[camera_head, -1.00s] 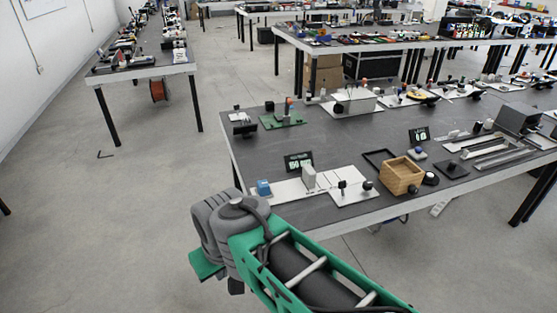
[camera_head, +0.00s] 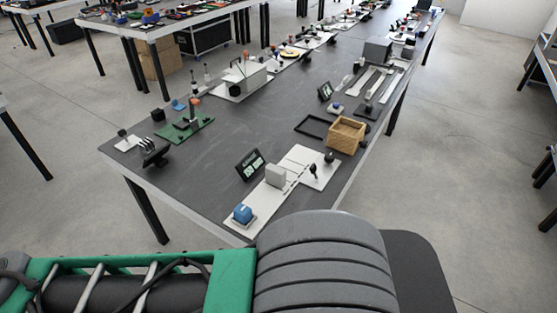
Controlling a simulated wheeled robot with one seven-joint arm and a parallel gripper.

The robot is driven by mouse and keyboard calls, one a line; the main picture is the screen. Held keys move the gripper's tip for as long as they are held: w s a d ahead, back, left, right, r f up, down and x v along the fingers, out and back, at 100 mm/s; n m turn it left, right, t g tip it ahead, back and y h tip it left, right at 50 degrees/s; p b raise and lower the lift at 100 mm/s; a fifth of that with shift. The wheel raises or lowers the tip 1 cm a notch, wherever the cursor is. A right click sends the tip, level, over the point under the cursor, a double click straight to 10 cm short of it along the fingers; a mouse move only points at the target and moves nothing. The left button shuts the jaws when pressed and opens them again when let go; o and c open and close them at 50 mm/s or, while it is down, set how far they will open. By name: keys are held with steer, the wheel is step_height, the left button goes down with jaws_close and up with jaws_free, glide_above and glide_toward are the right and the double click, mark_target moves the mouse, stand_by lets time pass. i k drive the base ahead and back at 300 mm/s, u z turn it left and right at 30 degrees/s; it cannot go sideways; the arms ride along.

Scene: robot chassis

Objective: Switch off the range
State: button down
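A dark display with lit digits (camera_head: 251,165) stands near the front of the workbench (camera_head: 215,160). Beside it is a white base with an upright grey block (camera_head: 275,175) and a blue-topped switch or button (camera_head: 243,213) at its near end. A smaller lit display (camera_head: 325,91) stands farther back with a blue button (camera_head: 335,107) near it. I cannot tell which of these, if any, is the range. My green and grey arm crosses the bottom of the picture, in front of the bench's near edge. My gripper is not in view.
A wooden box (camera_head: 345,134), a black frame (camera_head: 312,126) and a plate with black knobs (camera_head: 313,168) sit on the right side. A green board (camera_head: 184,129) is at the left. The bench top between is clear. Open floor lies left and right.

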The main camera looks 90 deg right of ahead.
mark_target(312, 169)
steer(key=z, duration=0.5)
steer(key=i, duration=0.95)
steer(key=z, duration=1.5)
steer(key=i, duration=0.55)
steer(key=z, duration=0.45)
